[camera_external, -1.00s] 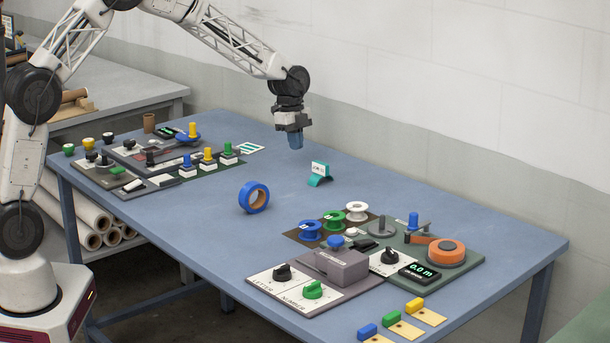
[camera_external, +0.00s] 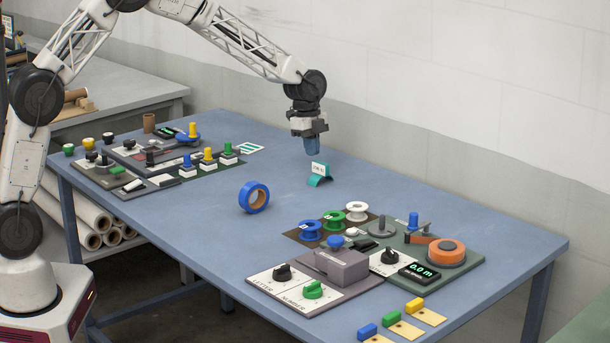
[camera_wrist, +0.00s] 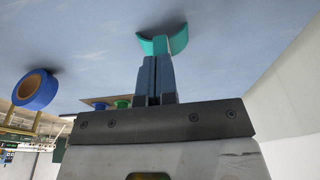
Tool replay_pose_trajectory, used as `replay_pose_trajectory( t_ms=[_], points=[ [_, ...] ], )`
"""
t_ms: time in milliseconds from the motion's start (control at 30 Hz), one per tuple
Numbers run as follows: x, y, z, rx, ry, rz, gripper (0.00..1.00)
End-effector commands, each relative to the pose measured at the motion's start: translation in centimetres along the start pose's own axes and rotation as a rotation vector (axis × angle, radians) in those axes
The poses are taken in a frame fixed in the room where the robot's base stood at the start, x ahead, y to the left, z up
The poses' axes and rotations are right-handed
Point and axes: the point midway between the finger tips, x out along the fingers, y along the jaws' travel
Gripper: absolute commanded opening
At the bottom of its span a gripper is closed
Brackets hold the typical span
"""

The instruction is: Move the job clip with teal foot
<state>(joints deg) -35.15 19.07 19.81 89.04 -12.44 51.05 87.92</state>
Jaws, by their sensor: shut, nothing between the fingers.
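The job clip has a white upright card (camera_external: 318,168) on a curved teal foot (camera_external: 319,181). It stands on the blue table right of the middle of the back half. My gripper (camera_external: 312,152) is just above the clip in the external view, pointing down, shut and empty. In the wrist view my gripper's fingers (camera_wrist: 155,62) are together, and the teal foot (camera_wrist: 163,40) shows beyond their tips. The fingers hide part of the clip there. I cannot tell whether they touch the card.
A blue tape roll (camera_external: 254,197) stands left of the clip. Blue, green and white spools (camera_external: 333,221) and a grey press (camera_external: 341,266) are to the front right. A control panel (camera_external: 145,152) with coloured knobs is at the left. The table around the clip is clear.

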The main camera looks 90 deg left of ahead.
Motion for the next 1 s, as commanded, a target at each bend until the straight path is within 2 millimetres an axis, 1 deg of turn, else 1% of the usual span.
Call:
replay_pose_trajectory(
  t_ms=[100, 300, 367, 500, 600, 1000],
  points=[
    [0.4, 0.0, -1.9, 0.002, 0.000, 0.001, 0.00],
    [0.8, 0.0, -4.6, 0.002, 0.000, 0.000, 0.00],
    [0.9, 0.0, -5.2, 0.002, 0.000, -0.001, 0.00],
    [2.0, 0.0, -4.9, 0.000, 0.000, 0.000, 0.00],
    [2.3, 0.0, -4.8, 0.000, 0.000, 0.000, 0.00],
    [3.1, 0.2, -4.6, -0.001, -0.002, 0.007, 0.00]
  ],
)
